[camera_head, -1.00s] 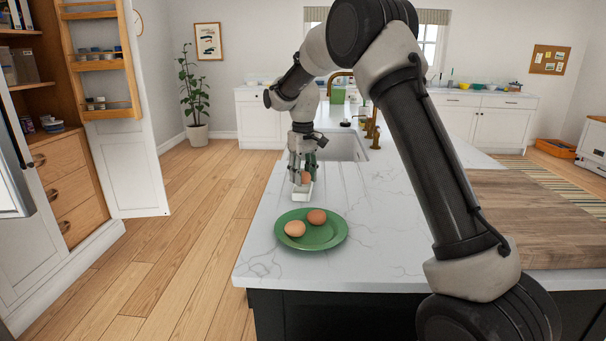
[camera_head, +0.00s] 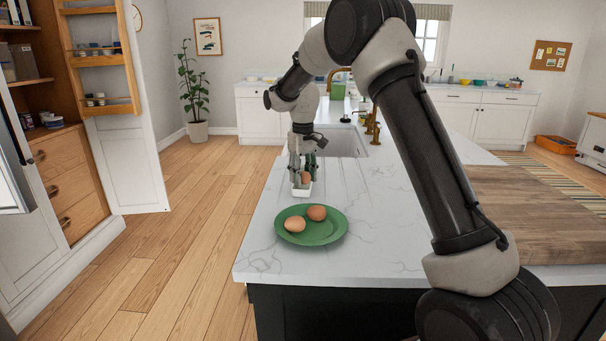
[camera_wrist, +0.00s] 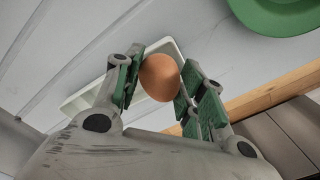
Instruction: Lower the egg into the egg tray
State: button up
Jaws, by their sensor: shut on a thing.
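My gripper (camera_head: 303,172) points down over the far left part of the counter. It is shut on a brown egg (camera_wrist: 160,77), which sits between the green finger pads in the wrist view. In the head view the egg (camera_head: 305,178) shows low between the fingers. The white egg tray (camera_head: 302,192) stands on the counter directly under the egg. The tray's pale rim (camera_wrist: 75,104) also shows behind the egg in the wrist view. Whether the egg touches the tray is hidden by the fingers and egg.
A green plate (camera_head: 310,235) with two brown eggs (camera_head: 295,224) lies on the counter nearer than the tray. The counter's left edge runs close beside the tray. A sink (camera_head: 345,143) with a brass tap lies behind. A wooden board (camera_head: 540,215) covers the right side.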

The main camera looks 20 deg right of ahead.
jog(key=shift+f, duration=0.7)
dwell(0.4)
jog(key=o, duration=0.7)
jog(key=shift+o, duration=0.2)
notch_tip(320, 180, up, 12)
jog(key=shift+f, duration=0.15)
jog(key=shift+w+f, duration=0.1)
jog(key=shift+f, duration=0.2)
jog(key=s+d+r+m+t, duration=0.1)
jog(key=s+d, duration=0.3)
jog(key=s, duration=1)
jog(key=s+d+r+m+t, duration=0.1)
jog(key=s+d, duration=0.4)
jog(key=s, duration=0.9)
jog(key=s+d+r+m+t, duration=0.1)
jog(key=s+d, duration=0.3)
jog(key=s, duration=0.9)
jog(key=shift+s+d+r+m+t, duration=0.3)
jog(key=shift+s+m+t, duration=0.1)
jog(key=shift+m+t, duration=0.3)
